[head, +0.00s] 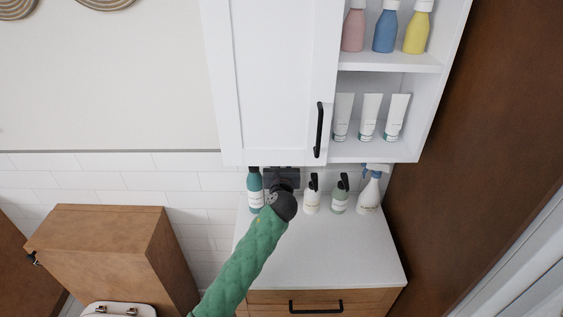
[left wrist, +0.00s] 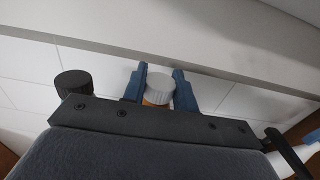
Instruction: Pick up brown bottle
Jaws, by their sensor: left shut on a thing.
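The brown bottle (left wrist: 157,92) shows in the left wrist view as a ribbed grey-white cap with a little orange-brown body below it. My left gripper (left wrist: 158,80) has one blue finger on each side of it and is shut on it. In the head view my left gripper (head: 282,177) is at the back of the white counter, just under the wall cabinet. The gripper and wrist hide the bottle there. Whether the bottle touches the counter cannot be seen. My right gripper is not in view.
A teal bottle (head: 255,190) stands close left of my gripper. A white pump bottle (head: 312,198), a grey-green pump bottle (head: 339,200) and a spray bottle (head: 369,193) stand to the right. The white cabinet (head: 270,80) hangs low overhead. The counter's front (head: 320,255) is clear.

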